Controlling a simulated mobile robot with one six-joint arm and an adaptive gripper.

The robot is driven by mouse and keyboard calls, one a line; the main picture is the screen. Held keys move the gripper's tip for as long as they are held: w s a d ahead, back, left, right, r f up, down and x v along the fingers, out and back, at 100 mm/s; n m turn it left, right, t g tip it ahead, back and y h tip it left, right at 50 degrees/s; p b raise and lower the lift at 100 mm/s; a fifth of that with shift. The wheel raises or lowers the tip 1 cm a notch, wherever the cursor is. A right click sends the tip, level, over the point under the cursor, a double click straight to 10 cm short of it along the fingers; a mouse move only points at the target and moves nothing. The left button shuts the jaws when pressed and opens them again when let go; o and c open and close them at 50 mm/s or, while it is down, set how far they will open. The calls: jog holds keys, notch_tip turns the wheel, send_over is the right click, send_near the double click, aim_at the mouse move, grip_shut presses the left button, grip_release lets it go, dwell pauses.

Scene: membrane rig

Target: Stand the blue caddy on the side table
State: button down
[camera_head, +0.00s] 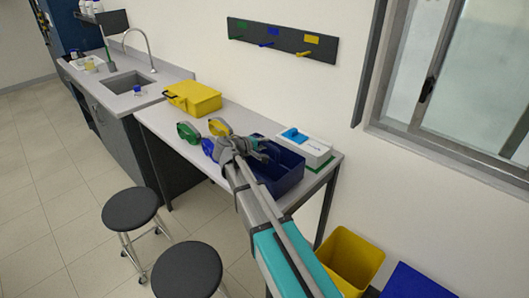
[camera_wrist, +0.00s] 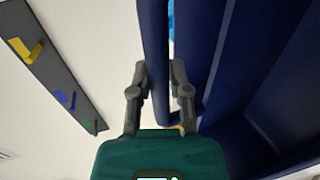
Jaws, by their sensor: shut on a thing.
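The blue caddy (camera_head: 284,182) is an open dark blue box at the right part of the grey side table (camera_head: 158,118). I cannot tell whether it rests on the top or hangs just above it. My gripper (camera_head: 258,148) is at its left side, shut on it. In the wrist view my gripper's fingers (camera_wrist: 158,78) stand on either side of a thin upright blue part of the caddy (camera_wrist: 154,50). More blue walls of it fill the right of that view. My arm hides part of the caddy's front left in the head view.
A white box with a blue item on top (camera_head: 308,150) stands close behind the caddy. A yellow case (camera_head: 193,97) and green (camera_head: 188,132) and yellow (camera_head: 219,126) looped items lie further left. Two dark stools (camera_head: 130,208) stand in front. A yellow bin (camera_head: 352,258) is at the right.

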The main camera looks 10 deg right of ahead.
jog(key=shift+f+b, duration=0.95)
jog(key=shift+f, duration=0.45)
jog(key=c, duration=0.6)
grip_release()
jog(key=shift+r, duration=0.2)
jog(key=p+v, duration=0.4)
jog(key=v, duration=0.8)
jog(key=shift+f, duration=0.1)
